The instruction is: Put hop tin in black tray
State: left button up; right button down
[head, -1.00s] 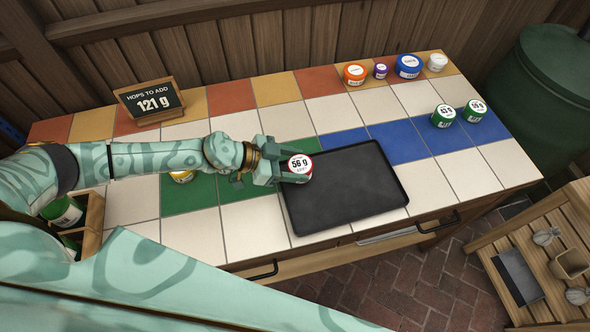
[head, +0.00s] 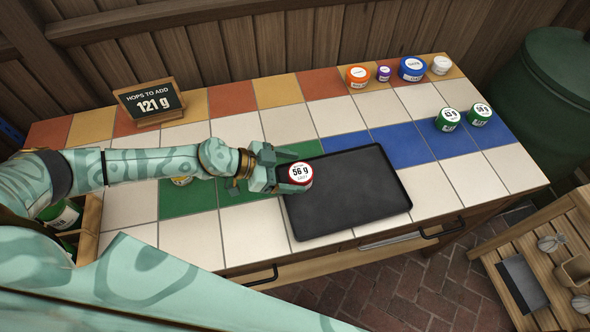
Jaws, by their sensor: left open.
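A red-sided tin with a white lid marked 56 g (head: 300,176) is at the upper left edge of the black tray (head: 350,205). It looks upright, and the gripper partly hides its left side. Whether it rests fully on the tray floor is hard to tell. My left gripper (head: 292,171) is open, with its fingers to either side of the tin. The rest of the tray is empty. My right gripper is not in view.
Two green tins (head: 447,121) (head: 480,116) stand near the blue tiles at right. Several small jars, one orange (head: 358,78), line the back right. A sign (head: 150,102) reads 121 g. A wooden crate (head: 88,228) holds green tins at left.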

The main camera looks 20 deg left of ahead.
pick_arm(q)
jog(key=p+v, duration=0.1)
jog(key=v, duration=0.9)
jog(key=shift+s+a+r, duration=0.15)
jog(key=shift+s+a, duration=0.05)
jog(key=shift+a, duration=0.1)
jog(key=shift+r, duration=0.1)
